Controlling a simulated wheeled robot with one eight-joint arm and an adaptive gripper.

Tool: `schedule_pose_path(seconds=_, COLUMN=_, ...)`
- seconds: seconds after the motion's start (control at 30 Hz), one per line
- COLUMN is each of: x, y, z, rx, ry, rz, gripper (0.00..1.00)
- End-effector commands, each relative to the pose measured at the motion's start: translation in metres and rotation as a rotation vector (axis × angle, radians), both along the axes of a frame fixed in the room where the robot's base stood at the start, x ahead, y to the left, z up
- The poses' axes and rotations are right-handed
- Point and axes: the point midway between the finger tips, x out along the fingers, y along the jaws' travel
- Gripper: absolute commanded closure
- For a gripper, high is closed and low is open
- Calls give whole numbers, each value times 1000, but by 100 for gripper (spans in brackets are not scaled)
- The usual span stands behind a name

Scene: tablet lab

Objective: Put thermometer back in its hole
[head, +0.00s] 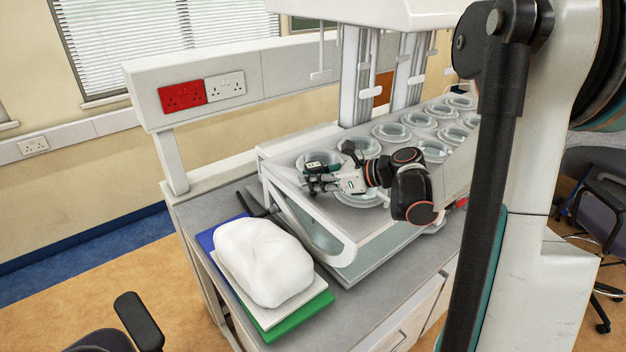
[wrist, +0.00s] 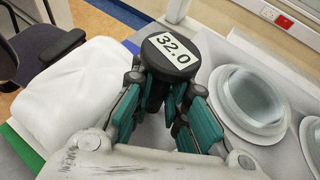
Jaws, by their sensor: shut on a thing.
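The thermometer (wrist: 172,52) has a round black head with a display reading 32.0. My gripper (wrist: 160,100) is shut on it, with teal fingers on both sides of its dark stem below the head. The stem's lower end is hidden. In the head view my gripper (head: 318,181) holds the thermometer (head: 314,166) over the near left end of the bath unit (head: 345,232), close to the round vessels. I cannot make out the thermometer's hole in either view.
Several clear round vessels (head: 391,132) sit in the bath top; one (wrist: 250,98) is right of my gripper in the wrist view. A white lumpy bag (head: 262,262) lies on coloured boards at left. White posts (head: 352,75) and an overhead housing (head: 390,12) stand behind.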

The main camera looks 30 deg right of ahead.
Motion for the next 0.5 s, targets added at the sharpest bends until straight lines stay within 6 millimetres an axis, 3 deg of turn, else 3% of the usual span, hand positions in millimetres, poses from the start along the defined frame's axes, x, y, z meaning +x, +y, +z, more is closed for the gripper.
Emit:
schedule_pose_path(seconds=0.47, x=0, y=0, z=-4, rx=0, ry=0, rz=0, gripper=100)
schedule_pose_path(seconds=0.5, x=0, y=0, z=-4, rx=0, ry=0, rz=0, gripper=77)
